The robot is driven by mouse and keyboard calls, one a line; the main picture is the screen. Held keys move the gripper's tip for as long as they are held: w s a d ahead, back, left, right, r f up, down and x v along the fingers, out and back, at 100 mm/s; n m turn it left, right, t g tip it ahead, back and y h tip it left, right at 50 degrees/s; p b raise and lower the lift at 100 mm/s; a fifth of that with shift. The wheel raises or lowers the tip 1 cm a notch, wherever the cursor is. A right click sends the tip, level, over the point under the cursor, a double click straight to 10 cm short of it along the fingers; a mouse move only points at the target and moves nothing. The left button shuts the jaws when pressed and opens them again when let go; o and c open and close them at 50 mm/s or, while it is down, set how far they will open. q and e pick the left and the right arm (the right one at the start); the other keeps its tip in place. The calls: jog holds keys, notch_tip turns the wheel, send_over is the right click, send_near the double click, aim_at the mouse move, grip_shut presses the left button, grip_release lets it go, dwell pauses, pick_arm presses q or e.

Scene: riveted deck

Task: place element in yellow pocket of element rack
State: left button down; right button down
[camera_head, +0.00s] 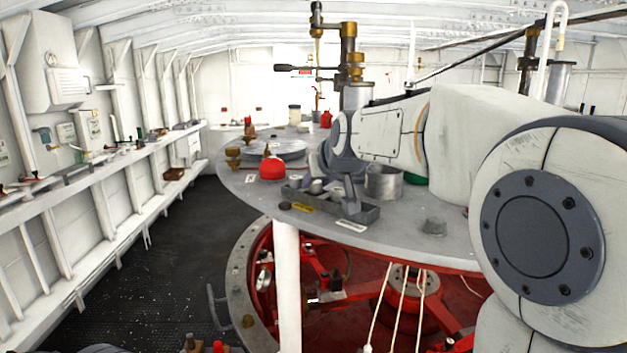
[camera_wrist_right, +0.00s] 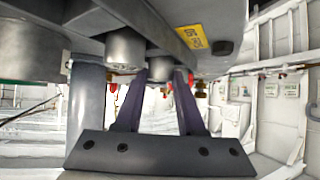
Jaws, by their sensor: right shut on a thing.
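The element rack (camera_head: 362,213) is a low grey tray on the round grey table, with a yellow label (camera_head: 302,208) towards its left end. The same yellow label shows in the wrist view (camera_wrist_right: 192,39), where the rack fills the top. My right gripper (camera_head: 322,187) reaches down to the rack from the right. In the wrist view its dark fingers (camera_wrist_right: 162,76) close on a short grey cylinder, the element (camera_wrist_right: 160,66). Another grey cylinder (camera_wrist_right: 125,48) is beside it. I cannot tell whether the held element sits in a pocket. My left gripper is not visible.
A red rounded container (camera_head: 272,169) stands left of the rack. An open metal can (camera_head: 383,182) stands right behind it. A small grey piece (camera_head: 434,227) lies at the table's front right. A brass-fitted column (camera_head: 354,65) rises behind. Red machinery lies below.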

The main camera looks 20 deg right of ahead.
jog(key=shift+f, duration=0.1)
jog(key=shift+f+b, duration=0.15)
jog(key=shift+b, duration=0.15)
jog(key=c, duration=0.5)
grip_release()
